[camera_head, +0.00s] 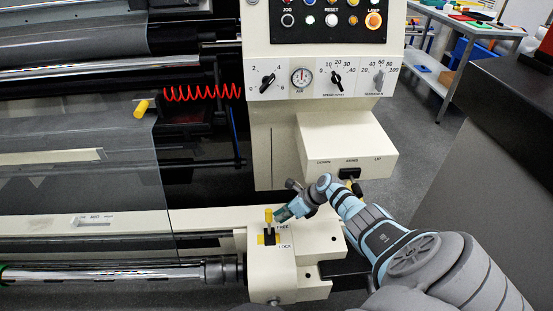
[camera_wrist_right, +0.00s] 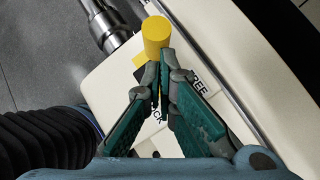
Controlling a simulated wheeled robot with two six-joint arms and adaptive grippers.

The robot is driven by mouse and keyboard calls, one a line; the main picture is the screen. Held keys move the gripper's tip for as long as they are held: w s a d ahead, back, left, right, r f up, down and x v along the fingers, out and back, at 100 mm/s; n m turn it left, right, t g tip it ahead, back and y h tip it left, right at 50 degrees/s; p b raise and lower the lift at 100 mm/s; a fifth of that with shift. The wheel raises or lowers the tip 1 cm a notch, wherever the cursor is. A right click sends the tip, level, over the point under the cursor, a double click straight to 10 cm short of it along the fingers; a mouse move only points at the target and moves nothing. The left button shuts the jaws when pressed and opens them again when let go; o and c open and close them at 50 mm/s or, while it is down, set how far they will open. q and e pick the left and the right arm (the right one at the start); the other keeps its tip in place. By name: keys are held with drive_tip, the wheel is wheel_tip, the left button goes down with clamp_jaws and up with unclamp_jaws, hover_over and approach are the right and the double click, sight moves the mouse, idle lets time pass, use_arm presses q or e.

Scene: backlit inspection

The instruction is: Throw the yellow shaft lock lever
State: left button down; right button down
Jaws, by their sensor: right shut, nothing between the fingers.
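The yellow shaft lock lever (camera_head: 268,215) stands up from a black slot on a cream block between the FREE and LOCK labels, in the head view. Its round yellow knob (camera_wrist_right: 156,34) shows in the right wrist view just beyond my fingertips. My right gripper (camera_head: 281,214) is shut and empty, right beside the lever; in the wrist view its fingertips (camera_wrist_right: 164,62) are close to the knob's lower end. I cannot tell whether they touch it. The fingers hide part of the lever's stem and the labels. My left gripper is not in view.
A cream control panel (camera_head: 320,72) with knobs and a gauge stands behind. A cream box (camera_head: 345,143) with a black-and-yellow switch juts out above my right wrist. A shiny roller (camera_head: 110,274) lies left of the lever block. A dark cabinet (camera_head: 500,150) stands at right.

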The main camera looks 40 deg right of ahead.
drive_tip(key=shift+w+d+f+b, duration=0.1)
drive_tip(key=shift+w+d+b, duration=0.25)
drive_tip(key=shift+w+b, duration=0.15)
idle(0.4)
drive_tip(key=d+p+v, duration=0.1)
drive_tip(key=p+v, duration=0.8)
drive_tip(key=v, duration=0.5)
drive_tip(key=shift+d+f, duration=0.15)
drive_tip(key=shift+d, duration=0.1)
drive_tip(key=shift+a, duration=0.1)
